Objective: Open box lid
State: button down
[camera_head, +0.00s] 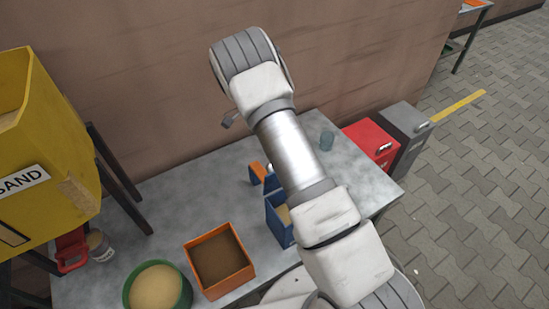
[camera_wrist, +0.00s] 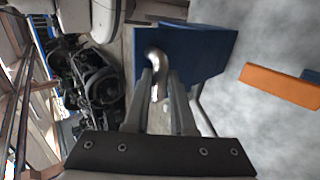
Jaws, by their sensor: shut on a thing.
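A blue box (camera_head: 276,225) stands on the grey table, with sandy content showing at its opening; my arm covers its right part. In the wrist view a flat blue panel (camera_wrist: 205,50) lies just beyond my fingers. A curved metal handle (camera_wrist: 157,62) stands in front of this panel and runs down between my fingertips. My gripper (camera_wrist: 163,88) is shut on the handle. I cannot tell whether the panel is a lid or a box wall. In the head view my gripper is hidden behind my arm.
A yellow sand bin (camera_head: 40,150) stands left. Red (camera_head: 369,142) and grey (camera_head: 405,130) boxes stand right. A wall is behind.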

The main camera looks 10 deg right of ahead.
jog(key=shift+w+a+f, duration=0.25)
jog(key=shift+w+f, duration=0.05)
jog(key=shift+f, duration=0.1)
jog(key=c, duration=0.8)
grip_release()
jog(key=shift+w, duration=0.2)
jog(key=shift+o, duration=0.2)
jog(key=shift+d+r, duration=0.1)
jog(key=shift+r, duration=0.05)
jog(key=p+v, duration=0.7)
jog(key=v, duration=0.4)
jog(key=shift+r, duration=0.55)
jog(key=shift+w+p, duration=0.15)
jog(key=shift+p, duration=0.5)
jog(key=shift+f, duration=0.1)
